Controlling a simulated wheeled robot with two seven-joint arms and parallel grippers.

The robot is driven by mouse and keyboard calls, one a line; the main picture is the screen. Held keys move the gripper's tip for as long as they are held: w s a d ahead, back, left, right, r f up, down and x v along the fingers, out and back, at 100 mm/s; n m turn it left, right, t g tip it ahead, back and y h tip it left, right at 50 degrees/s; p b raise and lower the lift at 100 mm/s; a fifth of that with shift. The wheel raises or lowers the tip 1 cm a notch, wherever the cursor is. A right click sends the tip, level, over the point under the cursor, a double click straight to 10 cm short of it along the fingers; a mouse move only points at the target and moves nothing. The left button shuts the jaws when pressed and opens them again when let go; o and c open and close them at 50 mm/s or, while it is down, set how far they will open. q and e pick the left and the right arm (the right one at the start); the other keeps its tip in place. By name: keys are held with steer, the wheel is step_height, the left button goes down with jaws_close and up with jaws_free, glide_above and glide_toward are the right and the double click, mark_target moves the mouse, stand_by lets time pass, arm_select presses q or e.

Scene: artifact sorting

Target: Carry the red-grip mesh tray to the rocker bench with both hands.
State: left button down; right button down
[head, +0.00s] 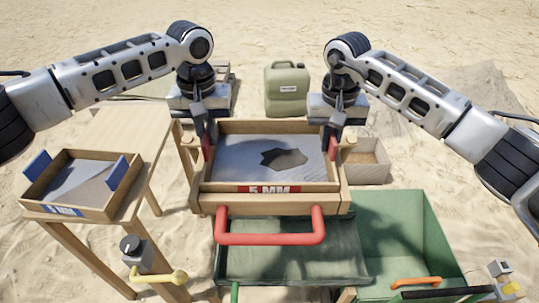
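The red-grip mesh tray (235,160) is a wooden frame with grey mesh and a red "5 MM" label, in the middle of the head view. An irregular dark patch shows on its mesh. The rocker bench (335,203) is a wooden frame with a red bar handle (270,238) at its front. The tray is level over the bench frame; I cannot tell whether it rests on it. My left gripper (208,138) is at the tray's left red grip and my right gripper (331,138) at its right one. Both look closed on the grips, which they partly hide.
A blue-grip tray (122,200) sits on the wooden table (130,125) at left. Below the bench are a green sheet (290,260) and a green bin (400,220). Open sand lies beyond.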

arm_select(q)
steer(key=shift+r, duration=0.1)
arm_select(e)
steer(key=shift+r, duration=0.1)
